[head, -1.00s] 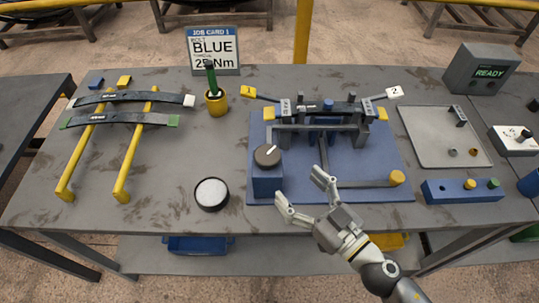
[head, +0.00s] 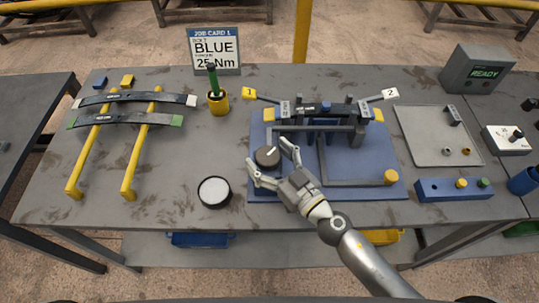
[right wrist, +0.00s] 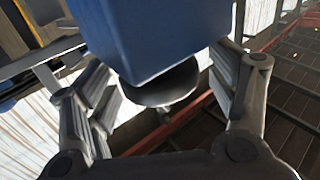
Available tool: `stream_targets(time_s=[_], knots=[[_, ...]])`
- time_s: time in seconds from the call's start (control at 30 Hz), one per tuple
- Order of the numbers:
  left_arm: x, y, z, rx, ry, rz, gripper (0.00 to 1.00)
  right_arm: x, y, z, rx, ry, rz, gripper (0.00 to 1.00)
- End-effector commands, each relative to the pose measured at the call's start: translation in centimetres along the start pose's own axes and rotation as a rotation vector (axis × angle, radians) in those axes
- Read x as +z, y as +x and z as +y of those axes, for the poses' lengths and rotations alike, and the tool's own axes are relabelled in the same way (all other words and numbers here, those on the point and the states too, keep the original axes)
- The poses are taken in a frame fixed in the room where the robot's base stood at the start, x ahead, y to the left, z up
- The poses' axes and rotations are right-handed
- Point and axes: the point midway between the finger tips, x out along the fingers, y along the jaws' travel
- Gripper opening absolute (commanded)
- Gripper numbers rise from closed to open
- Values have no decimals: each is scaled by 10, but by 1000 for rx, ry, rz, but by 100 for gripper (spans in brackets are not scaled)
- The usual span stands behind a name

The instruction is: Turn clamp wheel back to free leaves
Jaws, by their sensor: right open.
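In the right wrist view the blue block (right wrist: 150,35) and the dark wheel (right wrist: 162,88) lie between the spread fingers. Dark bars (head: 318,130) of the clamp stand behind the wheel; leaves there are hard to tell apart. My left gripper is not in view.
Two curved leaves (head: 125,121) rest on yellow rails (head: 140,160) at left. A round white-topped dish (head: 214,191) stands left of the fixture. A yellow cup (head: 218,105) with a green tool, a job card (head: 214,50) and a grey tray (head: 435,145) are around it.

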Motion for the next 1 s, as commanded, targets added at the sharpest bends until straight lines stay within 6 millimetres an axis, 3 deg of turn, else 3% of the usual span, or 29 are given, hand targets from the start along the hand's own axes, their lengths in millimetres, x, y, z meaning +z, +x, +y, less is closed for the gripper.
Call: stream_targets(time_s=[0.13, 0.5, 0.77, 1.0], knots=[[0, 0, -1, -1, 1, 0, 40, 0, 0, 0, 0, 0, 0, 79], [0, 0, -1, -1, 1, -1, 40, 0, 0, 0, 0, 0, 0, 33], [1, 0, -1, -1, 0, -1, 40, 0, 0, 1, -27, 0, 0, 33], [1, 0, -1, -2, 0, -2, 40, 0, 0, 3, -151, -4, -1, 33]])
